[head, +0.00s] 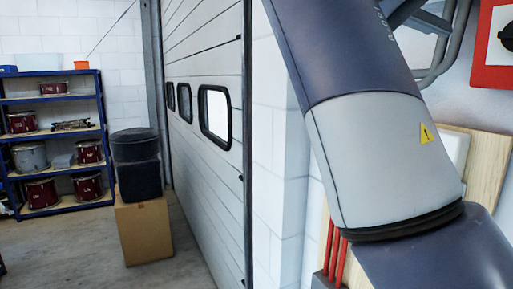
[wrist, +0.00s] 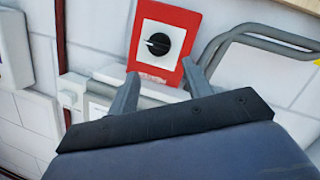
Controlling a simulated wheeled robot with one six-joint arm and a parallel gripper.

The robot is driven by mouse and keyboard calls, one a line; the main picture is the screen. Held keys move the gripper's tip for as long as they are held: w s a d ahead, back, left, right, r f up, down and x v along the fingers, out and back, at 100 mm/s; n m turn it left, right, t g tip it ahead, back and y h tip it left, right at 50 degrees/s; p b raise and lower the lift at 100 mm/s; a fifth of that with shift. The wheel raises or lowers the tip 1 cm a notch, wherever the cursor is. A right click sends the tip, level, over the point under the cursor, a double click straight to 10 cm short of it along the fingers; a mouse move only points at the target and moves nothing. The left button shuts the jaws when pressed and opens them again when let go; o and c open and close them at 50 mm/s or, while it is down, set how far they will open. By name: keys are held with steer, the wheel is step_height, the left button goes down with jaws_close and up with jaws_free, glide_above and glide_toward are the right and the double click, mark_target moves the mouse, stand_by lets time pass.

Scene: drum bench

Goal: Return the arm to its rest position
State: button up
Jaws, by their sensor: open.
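My arm fills the right half of the head view, close to the camera, and hides much of the wall there. My gripper (wrist: 159,82) shows in the wrist view, with its two grey fingers spread apart and nothing between them. It points toward a red panel with a black rotary knob (wrist: 157,44) on the white block wall. I cannot tell how far the fingertips are from the panel. The panel also shows at the right edge of the head view (head: 489,72), partly cut off. The gripper is not visible in the head view.
Grey bent tubing (wrist: 265,38) runs on the wall right of the panel. A white box (wrist: 14,45) is at far left. A blue shelf with drums (head: 53,140), a cardboard box (head: 144,230) under black cases, and a roller door (head: 205,150) stand left. The floor (head: 75,250) there is open.

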mark_target(512, 37)
steer(key=shift+x, duration=5.1)
steer(key=shift+v, duration=5.4)
steer(key=x, duration=1.1)
steer(key=shift+s, duration=0.1)
steer(key=n, duration=0.2)
steer(key=shift+a+n+h, duration=0.15)
steer(key=shift+n+h, duration=0.15)
steer(key=shift+h, duration=0.1)
steer(key=n, duration=0.1)
steer(key=n+h, duration=0.1)
steer(key=n, duration=0.1)
steer(key=shift+f+n+g+b, duration=0.2)
steer(key=shift+n+g+b, duration=0.1)
steer(key=shift+b, duration=0.05)
steer(key=n+b, duration=0.1)
steer(key=n, duration=0.1)
steer(key=n+h+b, duration=0.1)
steer(key=n, duration=0.2)
steer(key=shift+f, duration=0.2)
steer(key=shift+n+t+h, duration=0.4)
steer(key=shift+n, duration=0.8)
